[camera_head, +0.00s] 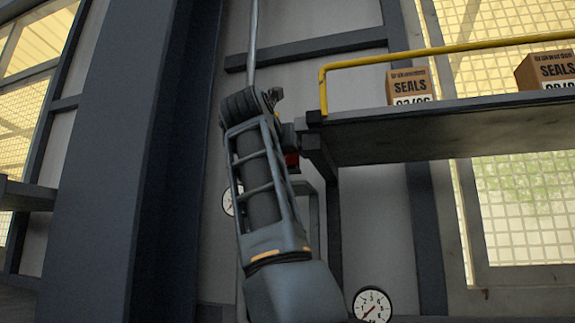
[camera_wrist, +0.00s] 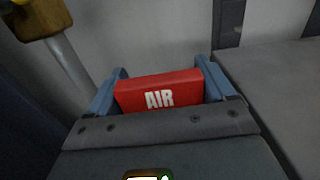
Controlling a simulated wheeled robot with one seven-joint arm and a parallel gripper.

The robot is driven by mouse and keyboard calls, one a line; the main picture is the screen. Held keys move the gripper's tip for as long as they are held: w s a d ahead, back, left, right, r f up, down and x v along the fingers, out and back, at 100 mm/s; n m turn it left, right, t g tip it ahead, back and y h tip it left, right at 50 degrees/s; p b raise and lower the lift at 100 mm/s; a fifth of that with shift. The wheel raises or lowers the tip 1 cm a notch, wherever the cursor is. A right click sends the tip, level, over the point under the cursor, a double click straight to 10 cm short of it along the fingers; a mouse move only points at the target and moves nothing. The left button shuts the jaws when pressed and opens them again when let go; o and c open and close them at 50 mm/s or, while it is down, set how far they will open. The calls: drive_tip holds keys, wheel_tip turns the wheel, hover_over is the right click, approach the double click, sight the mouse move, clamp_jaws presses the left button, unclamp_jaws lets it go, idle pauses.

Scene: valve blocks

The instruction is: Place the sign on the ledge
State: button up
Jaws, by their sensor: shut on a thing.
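The red sign (camera_wrist: 160,93) with white letters AIR is between the two blue fingers of my gripper (camera_wrist: 157,68), which is shut on it, in the wrist view. In the head view only a small red piece (camera_head: 292,160) shows beside my arm, just left of and slightly below the near left end of the ledge; most of it is hidden. The ledge (camera_head: 440,130) is a grey shelf at the right, seen from below. In the wrist view a flat grey surface (camera_wrist: 275,85), seemingly the ledge, lies right of my gripper. I see a gap between sign and surface there.
Two cardboard SEALS boxes (camera_head: 409,86) (camera_head: 549,70) stand on the ledge. A yellow rail (camera_head: 440,50) runs above it and bends down at its left end. Pressure gauges (camera_head: 372,305) are below. A vertical pipe (camera_head: 253,40) rises behind my arm. A dark column (camera_head: 110,150) stands left.

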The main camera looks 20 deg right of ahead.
drive_tip(key=shift+f, duration=0.9)
drive_tip(key=shift+d+f, duration=0.1)
drive_tip(key=shift+f, duration=0.2)
drive_tip(key=shift+w+f, duration=0.15)
drive_tip(key=shift+f, duration=0.2)
drive_tip(key=o, duration=0.9)
drive_tip(key=shift+r, duration=0.2)
drive_tip(key=b+v, duration=0.4)
drive_tip(key=v, duration=0.8)
